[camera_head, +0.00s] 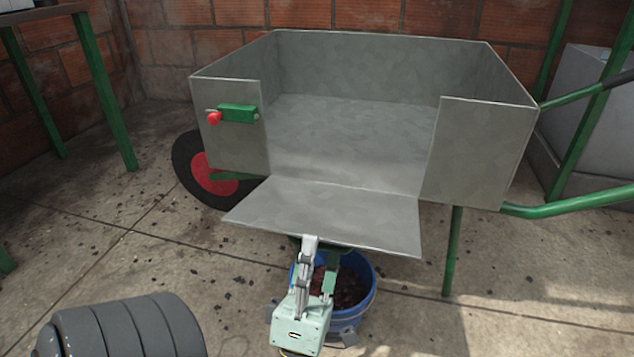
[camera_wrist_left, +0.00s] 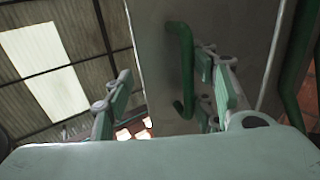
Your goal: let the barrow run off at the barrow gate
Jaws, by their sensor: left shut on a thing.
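The grey metal barrow (camera_head: 350,135) stands upright against the brick wall, and its tray looks empty. Its front gate (camera_head: 330,215) is folded down and slopes outward and slightly downward. A green latch (camera_head: 236,113) with a red knob (camera_head: 214,118) sits on the left front panel. My left gripper (camera_head: 308,252) is at the gate's outer edge, shut on the gate's green handle. The handle (camera_wrist_left: 184,70) shows in the left wrist view between the fingers, against the gate's grey underside. Its grasped part is partly hidden in the head view. My right gripper is not in view.
A blue bucket (camera_head: 368,302) holding dark red cherries stands on the floor below the gate, partly behind my gripper. The barrow's black and red wheel (camera_head: 212,178), a green leg (camera_head: 453,250) and a green shaft (camera_head: 570,205) are near. Floor at right is mostly free.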

